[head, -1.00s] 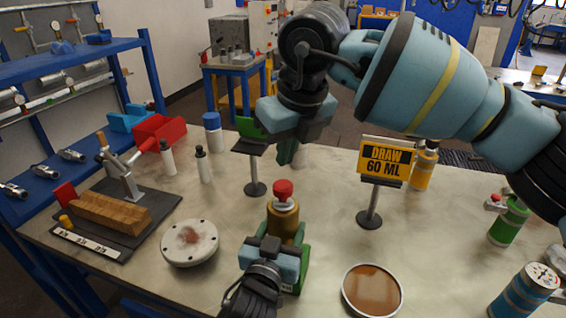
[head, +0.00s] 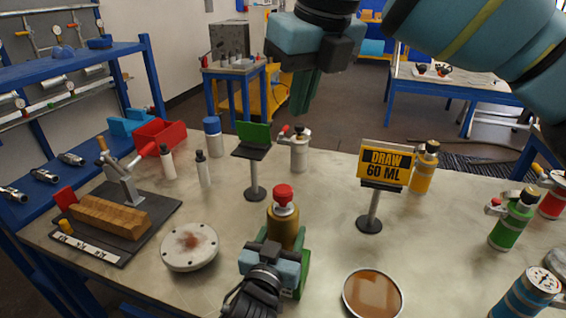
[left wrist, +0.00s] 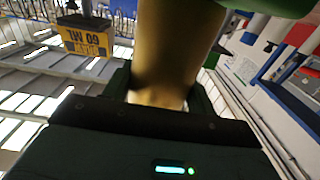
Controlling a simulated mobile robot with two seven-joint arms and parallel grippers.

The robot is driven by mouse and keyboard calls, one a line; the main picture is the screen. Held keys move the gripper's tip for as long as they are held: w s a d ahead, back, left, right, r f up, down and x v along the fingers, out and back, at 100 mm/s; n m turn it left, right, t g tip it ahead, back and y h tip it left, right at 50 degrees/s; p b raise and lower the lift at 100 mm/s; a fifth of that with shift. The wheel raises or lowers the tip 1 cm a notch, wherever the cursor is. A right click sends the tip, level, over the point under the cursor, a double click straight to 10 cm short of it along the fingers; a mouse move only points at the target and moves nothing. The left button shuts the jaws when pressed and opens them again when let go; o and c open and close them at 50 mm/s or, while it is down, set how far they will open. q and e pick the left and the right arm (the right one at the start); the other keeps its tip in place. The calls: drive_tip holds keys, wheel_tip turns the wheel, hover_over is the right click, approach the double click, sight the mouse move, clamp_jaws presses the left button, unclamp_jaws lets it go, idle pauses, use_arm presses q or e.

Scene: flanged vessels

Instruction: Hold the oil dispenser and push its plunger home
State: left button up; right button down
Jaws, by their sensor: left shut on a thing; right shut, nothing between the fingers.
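The oil dispenser (head: 283,226), a gold-brown bottle with a red plunger knob (head: 284,194) on top, stands upright near the middle front of the table. The knob stands above the bottle's neck. My left gripper (head: 287,258) is shut around the dispenser's lower body, and its arm hides the base. The dispenser's gold body (left wrist: 163,50) also shows between the left fingers in the left wrist view. My right gripper (head: 304,93) is shut and empty, raised well above and beyond the knob, fingers pointing down.
A "DRAW 60 ML" sign (head: 386,167) stands right of the dispenser, and a stand with a green panel (head: 254,140) behind it. A dish of brown liquid (head: 373,292) and a round flange (head: 190,246) lie on either side. Several bottles stand at the right, including a green one (head: 513,220).

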use_arm(q)
drive_tip(key=o, duration=1.3)
drive_tip(key=v, duration=1.2)
